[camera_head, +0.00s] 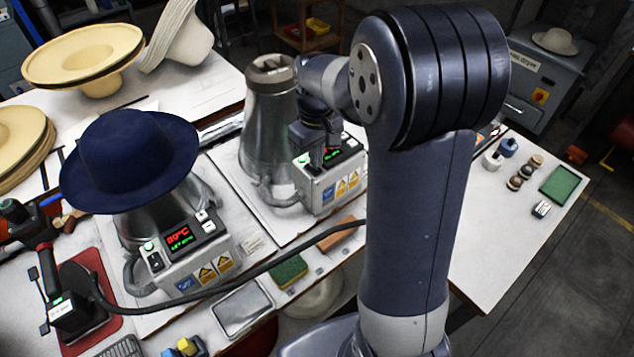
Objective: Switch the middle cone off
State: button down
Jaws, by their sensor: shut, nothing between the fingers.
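A bare metal cone (268,125) stands near the middle of the table, behind and left of my arm. Its grey control box (322,190) has warning labels, a dark panel with a green-lit display (333,155) and small buttons. My gripper (316,163) is shut and empty, pointing down at the left part of this panel. The gripper hides part of the panel and its switches, and I cannot tell whether it touches them. A second cone (160,215) to the left wears a navy hat (130,155); its box (190,255) has a red and green display.
A black hose (230,275) crosses in front of the boxes. A green sponge (288,271), a metal tray (241,308) and a steamer on a red mat (105,335) lie along the front. Straw hats (85,55) stand at the back left. My arm hides the table's middle right.

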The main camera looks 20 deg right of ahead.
jog(key=shift+f+b, duration=0.65)
jog(key=shift+f, duration=0.35)
dwell(0.3)
jog(key=shift+r, duration=0.1)
notch_tip(320, 180, up, 7)
jog(key=p, duration=0.6)
jog(key=shift+f, duration=0.2)
dwell(0.3)
notch_tip(320, 180, down, 7)
jog(key=b, duration=0.6)
jog(key=shift+r, duration=0.2)
jog(key=shift+r, duration=0.1)
